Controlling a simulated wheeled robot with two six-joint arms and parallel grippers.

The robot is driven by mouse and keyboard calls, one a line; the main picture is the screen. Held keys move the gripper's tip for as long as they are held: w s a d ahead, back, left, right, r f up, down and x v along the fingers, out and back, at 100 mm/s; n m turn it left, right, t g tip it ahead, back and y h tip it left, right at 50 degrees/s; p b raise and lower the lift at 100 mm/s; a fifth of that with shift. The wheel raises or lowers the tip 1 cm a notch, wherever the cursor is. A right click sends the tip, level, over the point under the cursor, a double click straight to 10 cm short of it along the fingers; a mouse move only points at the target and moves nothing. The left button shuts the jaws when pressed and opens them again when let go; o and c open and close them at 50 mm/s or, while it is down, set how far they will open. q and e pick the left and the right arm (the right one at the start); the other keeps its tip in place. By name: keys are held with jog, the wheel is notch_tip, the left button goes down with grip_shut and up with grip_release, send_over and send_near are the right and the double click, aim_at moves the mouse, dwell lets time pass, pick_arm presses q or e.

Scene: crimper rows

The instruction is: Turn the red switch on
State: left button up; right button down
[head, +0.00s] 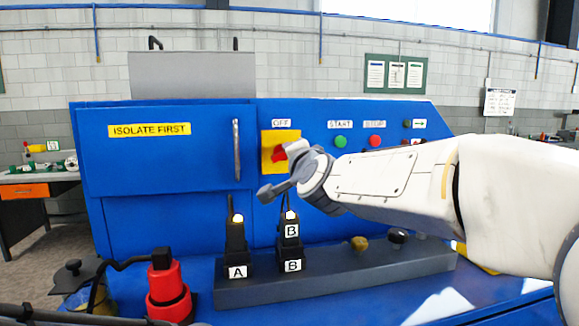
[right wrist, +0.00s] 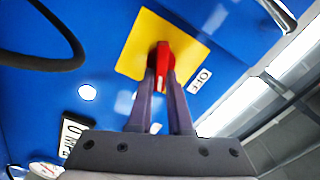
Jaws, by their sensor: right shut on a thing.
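The red switch (head: 279,153) sits on a yellow plate (head: 268,140) on the blue machine front, under a label reading OFF. The switch (right wrist: 161,58) also shows in the right wrist view, on the yellow plate (right wrist: 140,44), with the OFF label (right wrist: 199,80) beside it. My right gripper (right wrist: 163,78) is shut on the red switch, one dark finger on each side of it. In the head view my right arm comes in from the right and partly hides the switch and plate. My left gripper is not in view.
Green START (head: 340,141) and red STOP (head: 375,141) buttons are right of the switch. Below, black connectors A (head: 237,248) and B (head: 289,248) stand on a grey rail (head: 330,282). A red plug (head: 166,290) stands front left. A vertical handle (head: 236,150) is left of the plate.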

pick_arm(q)
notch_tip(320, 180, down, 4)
jog(key=b, duration=0.2)
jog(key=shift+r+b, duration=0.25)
jog(key=shift+b, duration=0.15)
pick_arm(e)
jog(key=m, duration=0.4)
jog(key=shift+d+f+m, duration=0.1)
jog(key=shift+f+m, duration=0.3)
jog(key=c, duration=0.8)
grip_release()
jog(key=shift+c, duration=0.2)
pick_arm(q)
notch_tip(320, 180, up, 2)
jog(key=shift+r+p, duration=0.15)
jog(key=shift+p, duration=1)
pick_arm(e)
jog(key=s+d, duration=0.2)
jog(key=s, duration=0.8)
jog(key=shift+s, duration=0.15)
